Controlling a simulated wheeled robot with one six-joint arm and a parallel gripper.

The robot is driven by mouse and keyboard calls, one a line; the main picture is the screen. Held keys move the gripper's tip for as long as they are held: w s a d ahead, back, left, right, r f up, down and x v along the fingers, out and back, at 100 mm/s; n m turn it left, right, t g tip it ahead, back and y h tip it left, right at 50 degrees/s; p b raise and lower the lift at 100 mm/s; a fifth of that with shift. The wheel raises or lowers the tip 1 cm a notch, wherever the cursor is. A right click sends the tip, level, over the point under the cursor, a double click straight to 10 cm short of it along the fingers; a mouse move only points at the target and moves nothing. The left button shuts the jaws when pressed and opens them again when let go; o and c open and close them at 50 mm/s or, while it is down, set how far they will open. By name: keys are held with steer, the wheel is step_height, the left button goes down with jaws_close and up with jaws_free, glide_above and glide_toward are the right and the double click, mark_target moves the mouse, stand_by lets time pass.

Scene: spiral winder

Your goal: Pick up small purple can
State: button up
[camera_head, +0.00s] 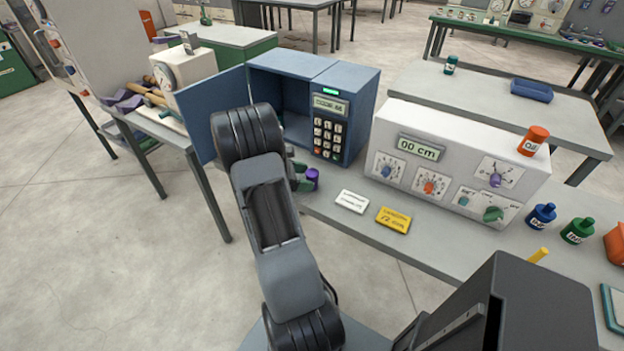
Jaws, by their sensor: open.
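The small purple can (312,177) stands on the grey table, in front of the blue keypad box and close to the table's front edge.
A blue keypad box (345,115) stands behind the can, its door (215,112) swung open to the left. A white label (352,201) and a yellow label (393,220) lie to the right, before a white dial console (455,125). Blue (541,216) and green (577,231) bottles stand farther right.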

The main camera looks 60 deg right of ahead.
mark_target(312, 178)
steer(key=shift+x, duration=1.55)
steer(key=shift+c, duration=0.5)
steer(key=c, duration=0.9)
steer(key=shift+c, duration=0.2)
steer(key=shift+r, duration=0.15)
